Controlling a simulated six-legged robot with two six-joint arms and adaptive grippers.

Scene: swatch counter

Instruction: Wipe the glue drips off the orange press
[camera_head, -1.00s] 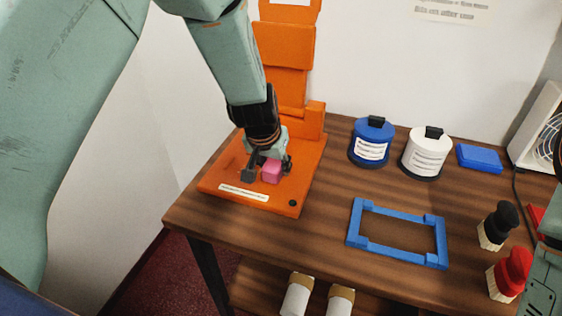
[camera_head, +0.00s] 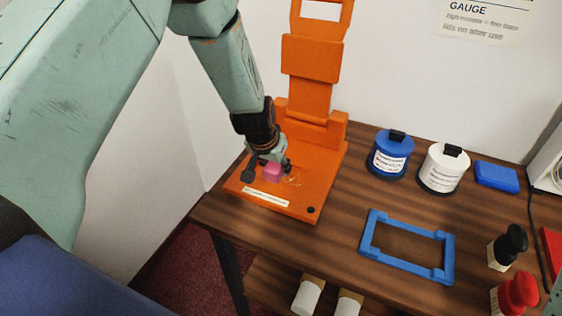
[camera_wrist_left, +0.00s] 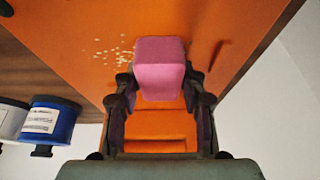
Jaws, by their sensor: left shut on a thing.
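The orange press (camera_head: 318,183) stands open at the table's left end, its flat base low and its hinged part (camera_head: 312,60) raised against the wall. My left gripper (camera_head: 270,169) is over the base, shut on a pink block (camera_head: 273,173); the wrist view shows the block (camera_wrist_left: 160,68) between both fingers (camera_wrist_left: 155,95). Whether the block touches the base is hard to tell. Pale glue drips (camera_wrist_left: 115,50) lie on the orange surface beside the block, left of it in the wrist view; they show faintly in the head view (camera_head: 292,181).
A blue pot (camera_head: 390,155) and a white pot (camera_head: 443,168) stand right of the press, with a blue block (camera_head: 496,175) beyond. A blue frame (camera_head: 378,262) lies in front. Black (camera_head: 508,247) and red (camera_head: 515,293) brushes are at right. Wood between press and frame is clear.

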